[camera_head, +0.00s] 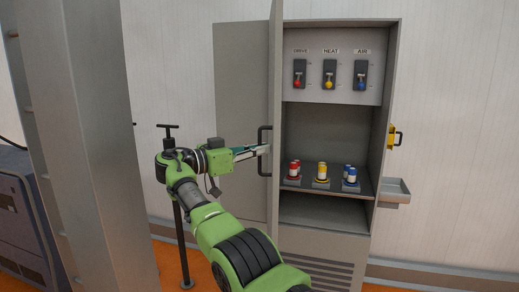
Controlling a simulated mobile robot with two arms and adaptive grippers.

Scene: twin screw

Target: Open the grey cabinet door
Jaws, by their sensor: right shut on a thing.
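The grey cabinet (388,110) stands against the wall with its inside exposed. Its grey door (277,90) is swung out at the left side and shows nearly edge-on. A dark bar handle (263,172) is on the door's left-facing side. My right gripper (262,149) is shut on this handle, partly covering it. My green right arm reaches up from the bottom middle. My left gripper is not in view.
Inside the cabinet are DRIVE, HEAT and AIR switches (329,74) and a shelf (305,186) with red, yellow and blue capped items (321,172). A black T-topped stand (184,250) is behind my arm. A tray (395,192) juts out right. A grey column (95,150) fills the left.

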